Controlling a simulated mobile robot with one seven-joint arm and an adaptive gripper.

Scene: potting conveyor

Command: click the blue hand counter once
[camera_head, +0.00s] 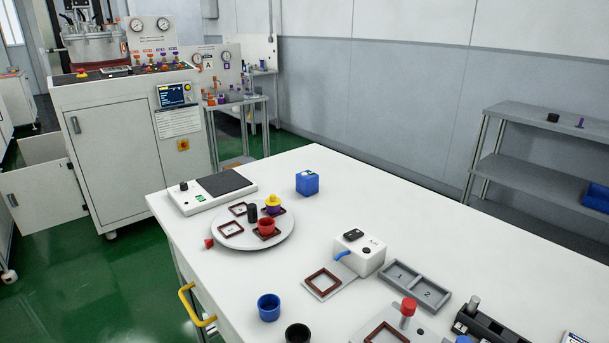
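A blue box-shaped device (307,184), which looks like the hand counter, stands upright on the white table (330,220) near its back edge. It has a small dark and pale patch on its top; I cannot read any figures on it. Nothing touches it. My gripper is not in view.
A scale (213,190) and a round turntable (225,238) with small pots stand left of the blue device. A white box unit (360,252), a grey two-part tray (415,285) and a blue cup (269,307) are nearer. The table right of the blue device is clear.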

